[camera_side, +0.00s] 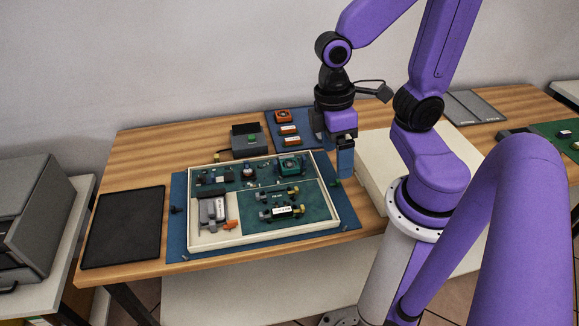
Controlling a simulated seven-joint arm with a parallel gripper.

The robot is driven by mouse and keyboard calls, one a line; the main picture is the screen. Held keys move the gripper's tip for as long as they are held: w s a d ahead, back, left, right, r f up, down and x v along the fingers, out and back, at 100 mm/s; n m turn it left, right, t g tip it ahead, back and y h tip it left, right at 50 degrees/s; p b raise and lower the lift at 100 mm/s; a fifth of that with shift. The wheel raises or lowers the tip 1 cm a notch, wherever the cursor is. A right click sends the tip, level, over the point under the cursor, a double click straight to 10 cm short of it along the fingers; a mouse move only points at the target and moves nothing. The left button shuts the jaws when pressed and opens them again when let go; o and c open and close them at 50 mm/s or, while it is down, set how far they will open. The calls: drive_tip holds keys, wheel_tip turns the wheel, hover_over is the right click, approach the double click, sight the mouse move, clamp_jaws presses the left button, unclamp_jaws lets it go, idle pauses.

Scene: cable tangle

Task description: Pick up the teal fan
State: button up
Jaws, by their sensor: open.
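The teal fan (290,165) is a small square part with a dark round middle. It sits at the back right of the cream-rimmed tray (331,212), on the green board area. My gripper (345,172) points down to the right of the fan, near the tray's back right corner and apart from the fan. Its jaws are open, and I see nothing held between them. The gap between the fingers is hard to make out at this size.
The tray also holds cable connectors (284,210) and a grey part with an orange piece (215,211). Behind it are a grey box (248,140) and a blue mat with orange parts (282,115). A black mat (125,225) lies bare at left. A cream box (377,190) stands right.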

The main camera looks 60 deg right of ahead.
sight(295, 163)
drive_tip(key=w+d+f+m+g+y, duration=0.2)
drive_tip(key=w+d+f+m+y, duration=0.25)
drive_tip(key=m, duration=0.45)
drive_tip(key=w+d+f+m+g+y, duration=0.1)
drive_tip(key=w+d+f+m+y, duration=0.2)
drive_tip(key=d+m, duration=0.4)
drive_tip(key=s+d+f+m+t+y, duration=0.1)
drive_tip(key=d+f+m+t, duration=0.2)
drive_tip(key=d+m+t, duration=0.55)
drive_tip(key=s+d+f+m+t+y, duration=0.1)
drive_tip(key=d+f+m+t, duration=0.4)
drive_tip(key=m, duration=0.6)
drive_tip(key=shift+t, duration=0.25)
drive_tip(key=x, duration=0.5)
drive_tip(key=r+x, duration=0.1)
drive_tip(key=x, duration=0.5)
drive_tip(key=a+x, duration=0.1)
drive_tip(key=x, duration=0.5)
drive_tip(key=shift+w+a+r, duration=0.15)
drive_tip(key=shift+w+r, duration=0.05)
drive_tip(key=shift+r, duration=0.1)
drive_tip(key=c, duration=0.9)
